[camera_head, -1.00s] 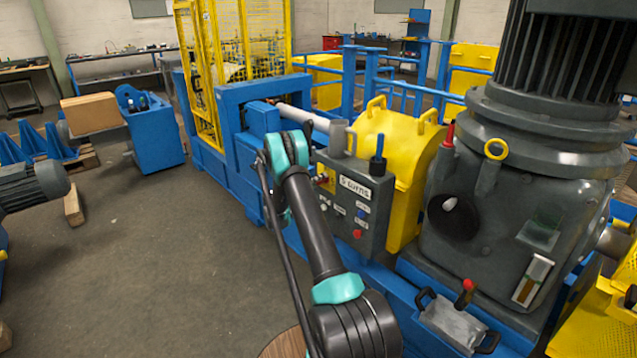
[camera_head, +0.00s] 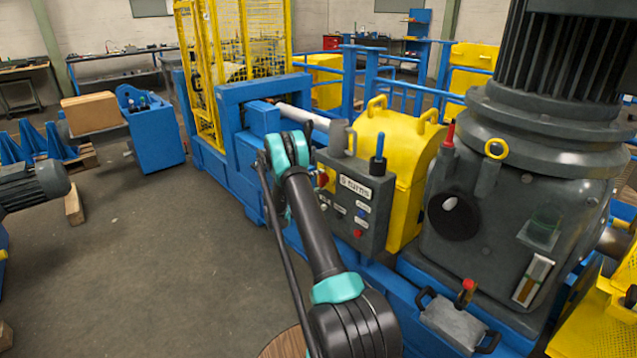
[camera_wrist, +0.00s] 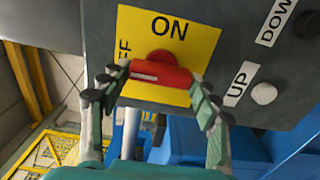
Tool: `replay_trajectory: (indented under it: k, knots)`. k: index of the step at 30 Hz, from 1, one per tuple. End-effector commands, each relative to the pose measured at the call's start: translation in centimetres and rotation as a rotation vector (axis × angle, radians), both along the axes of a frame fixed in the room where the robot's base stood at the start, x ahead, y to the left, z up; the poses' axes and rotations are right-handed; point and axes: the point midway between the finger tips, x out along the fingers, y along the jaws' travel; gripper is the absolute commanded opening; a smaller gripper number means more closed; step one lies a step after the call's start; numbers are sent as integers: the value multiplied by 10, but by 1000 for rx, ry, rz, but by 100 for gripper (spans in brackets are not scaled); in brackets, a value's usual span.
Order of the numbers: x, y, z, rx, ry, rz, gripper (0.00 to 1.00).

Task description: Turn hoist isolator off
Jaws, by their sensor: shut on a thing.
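The hoist isolator is a red knob (camera_wrist: 168,72) on a yellow plate (camera_wrist: 200,35) in the wrist view. Its bar lies nearly level in the picture, and its white line is on the left half, towards the partly hidden OFF label (camera_wrist: 124,50). The ON label (camera_wrist: 169,27) is above it. My gripper (camera_wrist: 160,82) is shut on the knob, one finger at each end of the bar. In the head view the red knob (camera_head: 322,179) shows at the left edge of the grey control box (camera_head: 372,235), beside my arm, which hides my fingers.
A white button (camera_wrist: 264,93) marked UP sits right of the plate, with a DOWN label (camera_wrist: 277,20) above. The box also carries a red button (camera_head: 358,233) and a blue-topped lever (camera_head: 378,150). A yellow cover (camera_head: 400,140) and a large grey motor (camera_head: 520,210) stand close right.

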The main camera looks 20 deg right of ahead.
Motion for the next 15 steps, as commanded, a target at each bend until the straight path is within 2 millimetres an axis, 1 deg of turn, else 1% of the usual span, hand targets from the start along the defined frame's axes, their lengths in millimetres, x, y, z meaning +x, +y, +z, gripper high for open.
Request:
replay_trajectory:
  k: [14,15]
  knots:
    - [1,1,-1,-3,13,3,33]
    - [1,1,-1,-3,13,3,65]
